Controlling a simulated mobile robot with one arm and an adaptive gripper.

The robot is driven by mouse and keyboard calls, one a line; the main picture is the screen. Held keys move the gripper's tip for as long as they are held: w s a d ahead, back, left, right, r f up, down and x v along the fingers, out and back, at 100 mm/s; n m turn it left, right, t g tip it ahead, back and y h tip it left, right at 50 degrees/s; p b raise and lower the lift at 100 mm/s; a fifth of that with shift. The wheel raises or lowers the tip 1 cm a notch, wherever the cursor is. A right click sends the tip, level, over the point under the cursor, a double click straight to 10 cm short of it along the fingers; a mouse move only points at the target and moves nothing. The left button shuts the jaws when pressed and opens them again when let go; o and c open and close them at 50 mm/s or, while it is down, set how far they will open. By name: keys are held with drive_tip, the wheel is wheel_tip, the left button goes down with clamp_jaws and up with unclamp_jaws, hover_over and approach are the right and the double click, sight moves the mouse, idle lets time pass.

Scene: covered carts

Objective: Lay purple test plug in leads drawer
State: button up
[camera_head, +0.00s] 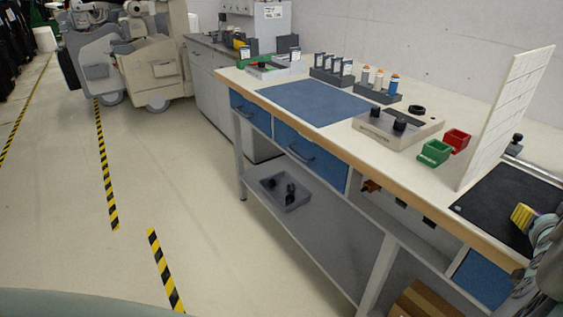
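I cannot make out a purple test plug in this view. The workbench has blue drawers under its top: a left one (250,112), a middle one (309,156) and a right one (484,279). The left and middle ones look shut; the right one is partly cut off. No label tells which is the leads drawer. Grey jointed parts at the right edge look like my gripper (540,262), cut off by the frame. Its fingers cannot be made out. A yellow ridged piece (522,216) shows beside it over a black mat (490,205).
A tray (285,194) sits on the lower shelf.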

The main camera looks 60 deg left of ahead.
drive_tip(key=shift+f, duration=0.1)
drive_tip(key=shift+f, duration=0.15)
drive_tip(key=o, duration=1.1)
